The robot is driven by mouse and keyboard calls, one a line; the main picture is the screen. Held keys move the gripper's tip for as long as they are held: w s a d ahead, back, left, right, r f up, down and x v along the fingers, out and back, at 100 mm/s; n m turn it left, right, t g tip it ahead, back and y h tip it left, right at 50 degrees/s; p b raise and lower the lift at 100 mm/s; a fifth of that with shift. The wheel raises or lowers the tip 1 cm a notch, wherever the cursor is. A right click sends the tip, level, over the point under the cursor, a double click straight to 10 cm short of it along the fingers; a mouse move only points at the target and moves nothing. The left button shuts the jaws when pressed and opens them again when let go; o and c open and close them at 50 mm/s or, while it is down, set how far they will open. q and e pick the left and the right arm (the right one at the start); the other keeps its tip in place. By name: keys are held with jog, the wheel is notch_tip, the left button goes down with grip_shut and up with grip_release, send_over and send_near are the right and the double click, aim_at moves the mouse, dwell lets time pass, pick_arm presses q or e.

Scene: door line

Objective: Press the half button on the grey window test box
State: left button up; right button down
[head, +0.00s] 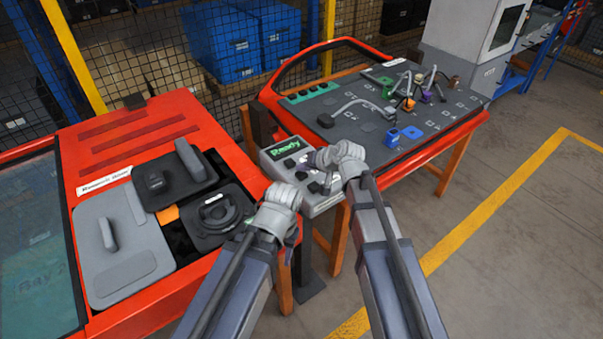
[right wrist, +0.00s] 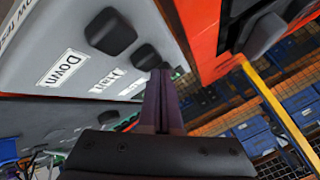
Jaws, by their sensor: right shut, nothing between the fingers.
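The grey window test box (head: 275,167) stands between the two red doors, with a green "Ready" screen (head: 285,147) and a row of black buttons. In the right wrist view, the button nearest the camera (right wrist: 110,32) is beside the label "Down" (right wrist: 62,68). A second button (right wrist: 147,56) follows, its label (right wrist: 106,80) hard to read; further buttons lie partly behind the fingers. My right gripper (head: 326,182) is over the box, shut and empty; its fingertips (right wrist: 161,73) appear close to the further buttons, contact unclear. My left gripper (head: 292,238) hangs beside the left door, its fingers mostly hidden.
The left red door (head: 130,125) carries grey and black panels. The right red door (head: 270,95) bears a dark board with cables and small coloured blocks (head: 411,132). Blue bins (head: 220,45) stand behind a mesh fence. Floor at the right is clear.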

aim_at(303, 175)
jog(key=shift+f+b, duration=0.55)
dwell(0.4)
jog(key=shift+r, duration=0.1)
jog(key=shift+r+p, duration=0.9)
jog(key=shift+p, duration=0.1)
notch_tip(303, 175, up, 5)
jog(key=p, duration=0.5)
dwell(0.4)
